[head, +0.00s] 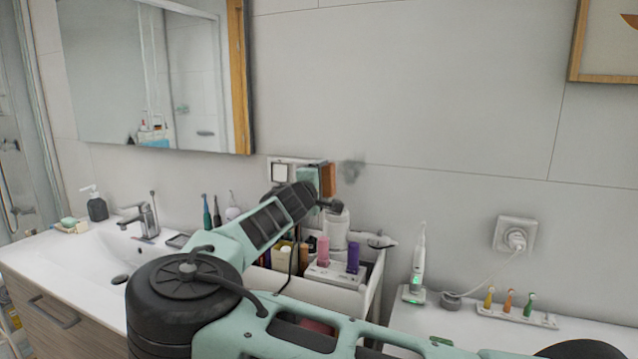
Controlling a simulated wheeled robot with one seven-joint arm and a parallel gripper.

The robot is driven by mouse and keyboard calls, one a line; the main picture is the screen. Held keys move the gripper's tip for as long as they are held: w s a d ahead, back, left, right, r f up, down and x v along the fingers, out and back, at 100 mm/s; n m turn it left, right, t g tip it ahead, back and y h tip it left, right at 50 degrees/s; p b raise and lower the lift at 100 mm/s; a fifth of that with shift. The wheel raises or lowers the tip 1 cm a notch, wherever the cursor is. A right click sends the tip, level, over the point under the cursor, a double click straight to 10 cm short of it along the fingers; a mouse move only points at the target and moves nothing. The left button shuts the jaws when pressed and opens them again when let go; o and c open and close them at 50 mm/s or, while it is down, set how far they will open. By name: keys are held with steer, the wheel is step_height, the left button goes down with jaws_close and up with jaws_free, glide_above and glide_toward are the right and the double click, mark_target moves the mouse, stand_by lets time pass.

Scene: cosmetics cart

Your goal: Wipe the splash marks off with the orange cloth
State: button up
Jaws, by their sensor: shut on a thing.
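A grey, blurry splash mark (351,170) shows on the tiled wall, just right of the double wall switch. The orange cloth (329,179) is a small upright orange patch at the wall, just left of the mark. My gripper (313,179) is at the left side of the cloth and shut on it. My own wrist and arm hide the fingertips and part of the cloth. I cannot tell whether the cloth touches the wall.
A white cart (345,295) with bottles and a purple tube (353,256) stands below my gripper. A wall switch (281,172) is close on the left. A mirror (155,70) hangs at upper left. An electric toothbrush (418,262) stands on the right counter.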

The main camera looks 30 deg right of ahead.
steer(key=shift+p+x, duration=0.45)
steer(key=shift+x, duration=1.95)
steer(key=shift+x, duration=0.85)
steer(key=shift+s+d+f+b, duration=0.1)
steer(key=shift+f+b, duration=0.05)
steer(key=shift+b, duration=0.35)
